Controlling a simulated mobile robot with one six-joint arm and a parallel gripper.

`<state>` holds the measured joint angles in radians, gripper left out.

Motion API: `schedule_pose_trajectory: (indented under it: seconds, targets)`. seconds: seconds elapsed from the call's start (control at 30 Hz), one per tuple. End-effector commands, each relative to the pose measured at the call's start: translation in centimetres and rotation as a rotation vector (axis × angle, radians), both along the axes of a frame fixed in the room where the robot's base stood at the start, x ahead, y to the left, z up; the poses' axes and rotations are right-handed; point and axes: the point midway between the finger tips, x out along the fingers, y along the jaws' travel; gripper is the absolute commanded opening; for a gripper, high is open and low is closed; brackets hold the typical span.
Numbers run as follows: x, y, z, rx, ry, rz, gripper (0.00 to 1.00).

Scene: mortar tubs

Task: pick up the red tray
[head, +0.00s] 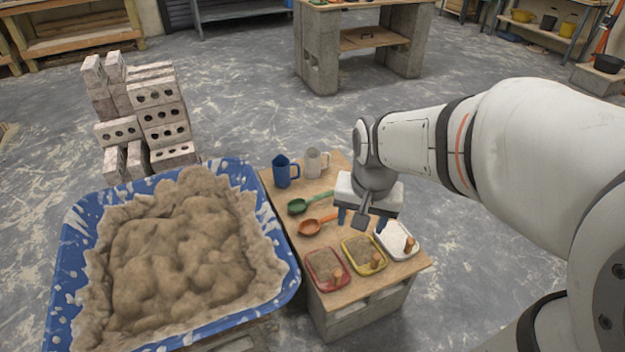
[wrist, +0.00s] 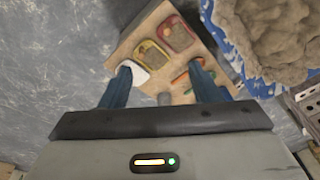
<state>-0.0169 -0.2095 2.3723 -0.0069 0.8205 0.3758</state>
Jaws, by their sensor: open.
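The red tray (head: 324,268) lies at the front left of a small wooden-topped stand. It holds something brown and has an orange-brown knob or handle at its right side. It also shows in the wrist view (wrist: 174,33), near the top. My gripper (head: 360,220) is above the stand, behind and to the right of the red tray, apart from it. In the wrist view my gripper (wrist: 161,80) has its two blue fingers spread, with nothing held between them. The yellow tray (head: 364,255) lies right beside the red one, and the white tray (head: 398,240) lies beyond it.
A green scoop (head: 300,205), an orange scoop (head: 312,226), a blue mug (head: 283,171) and a white mug (head: 314,162) share the stand (head: 340,312). A large blue tub (head: 70,270) of mortar stands close on the left. Stacked bricks (head: 150,115) stand behind it.

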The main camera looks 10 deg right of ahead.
Motion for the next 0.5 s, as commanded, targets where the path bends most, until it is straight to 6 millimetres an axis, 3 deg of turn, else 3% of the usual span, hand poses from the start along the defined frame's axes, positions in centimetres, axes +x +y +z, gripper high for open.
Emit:
schedule_pose_trajectory:
  seconds: [0.03, 0.17, 0.3, 0.5]
  targets:
    - [1.6, 0.0, -4.9, 0.011, 0.02, -0.067, 0.56]
    - [5.2, 0.0, -11.9, 0.034, 0.054, -0.254, 0.56]
    - [8.7, 0.0, -20.2, 0.053, 0.087, -0.456, 0.56]
    - [12.7, 0.0, -31.4, 0.068, 0.126, -0.721, 0.56]
